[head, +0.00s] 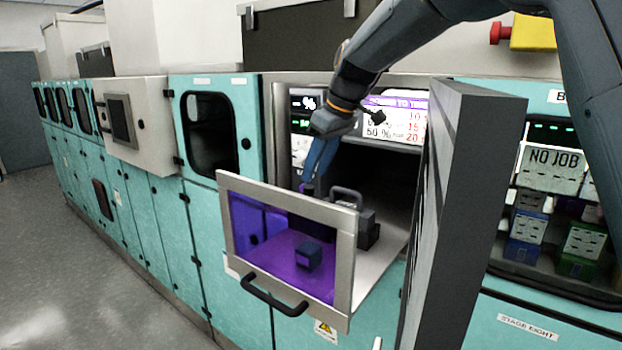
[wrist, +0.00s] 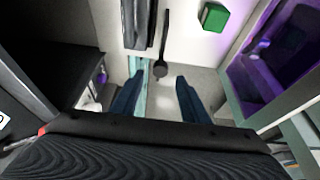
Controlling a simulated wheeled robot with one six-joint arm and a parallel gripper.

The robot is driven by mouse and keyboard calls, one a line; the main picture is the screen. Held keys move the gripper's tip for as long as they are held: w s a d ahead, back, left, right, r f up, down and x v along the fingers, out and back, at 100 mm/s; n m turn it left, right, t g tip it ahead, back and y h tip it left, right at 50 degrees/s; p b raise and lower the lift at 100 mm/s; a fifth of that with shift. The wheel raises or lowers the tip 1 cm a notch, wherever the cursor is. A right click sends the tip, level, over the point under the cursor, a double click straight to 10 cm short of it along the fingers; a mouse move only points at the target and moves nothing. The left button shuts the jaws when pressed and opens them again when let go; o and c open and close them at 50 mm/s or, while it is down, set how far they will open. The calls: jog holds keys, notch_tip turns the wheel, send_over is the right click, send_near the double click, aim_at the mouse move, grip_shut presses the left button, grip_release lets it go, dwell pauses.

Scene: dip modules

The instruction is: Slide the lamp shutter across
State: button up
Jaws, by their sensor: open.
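I cannot tell for sure which part is the lamp shutter. In the head view a dark block with a loop handle (head: 367,225) stands inside the open bay, behind a purple-tinted window panel (head: 270,245). My gripper (head: 309,187) points down into the bay above and left of that block. In the wrist view my gripper (wrist: 158,82) is open, with its two blue fingers apart. A dark rod with a rounded end (wrist: 160,68) lies between and just ahead of the fingertips, apart from both. Nothing is held. The contact side of the block is partly hidden.
A green cube (wrist: 213,16) sits on the pale bay floor, beside the purple window (wrist: 272,60). A tall grey door (head: 460,200) stands open at the right of the bay. The window panel's black handle (head: 273,296) juts out in front.

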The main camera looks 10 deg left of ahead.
aim_at(309, 187)
jog(key=shift+p+x, duration=0.8)
jog(key=shift+x, duration=1.45)
grip_shut()
